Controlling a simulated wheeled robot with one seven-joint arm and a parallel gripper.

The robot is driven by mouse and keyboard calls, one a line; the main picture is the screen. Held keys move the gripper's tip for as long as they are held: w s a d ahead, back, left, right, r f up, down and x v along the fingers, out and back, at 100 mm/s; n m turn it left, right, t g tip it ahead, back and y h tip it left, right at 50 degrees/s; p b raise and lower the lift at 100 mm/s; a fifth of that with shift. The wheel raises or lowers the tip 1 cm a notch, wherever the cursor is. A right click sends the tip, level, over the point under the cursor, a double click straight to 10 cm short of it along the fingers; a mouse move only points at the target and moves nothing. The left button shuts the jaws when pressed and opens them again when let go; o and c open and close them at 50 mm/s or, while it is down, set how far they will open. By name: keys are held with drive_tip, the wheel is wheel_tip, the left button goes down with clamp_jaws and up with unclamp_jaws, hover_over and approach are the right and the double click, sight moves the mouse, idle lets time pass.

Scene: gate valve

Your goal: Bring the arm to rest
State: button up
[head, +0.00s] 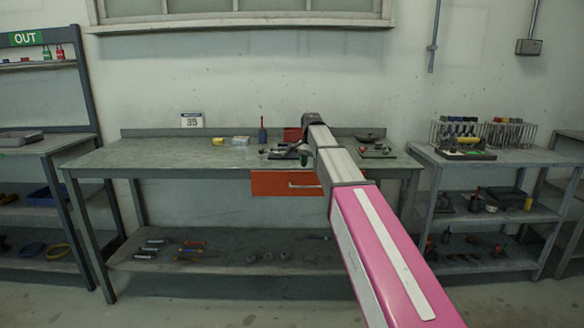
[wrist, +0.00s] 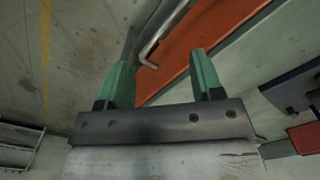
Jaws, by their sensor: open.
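My gripper (wrist: 160,60) shows in the wrist view with its two green fingers spread apart and nothing between them. Beyond the fingers are the orange drawer (wrist: 212,28) and its metal handle (wrist: 160,38), apart from the fingers as far as I can tell. In the head view my arm reaches forward over the workbench (head: 130,155), and its far end stands in front of the bench's back part. The orange drawer (head: 270,183) hangs under the bench top, partly covered by the arm.
Small tools and a red box (head: 292,134) lie on the bench near the arm's end. A rack shelf (head: 500,157) stands at the right, and a shelf marked OUT (head: 26,38) at the left. The bench's left part is mostly clear. A dark block (wrist: 292,92) shows in the wrist view.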

drive_tip(key=s+d+f+n, duration=0.3)
drive_tip(key=s+f, duration=0.7)
drive_tip(key=f, duration=0.1)
drive_tip(key=s+d+f+n, duration=0.2)
drive_tip(key=s+d+f, duration=0.2)
drive_tip(key=s+f, duration=0.7)
drive_tip(key=s+d+f+n, duration=0.3)
drive_tip(key=s+d+f, duration=0.1)
drive_tip(key=s+f, duration=0.7)
drive_tip(key=shift+d+f+n, duration=0.25)
drive_tip(key=shift+f+n, duration=0.05)
drive_tip(key=shift+f, duration=0.4)
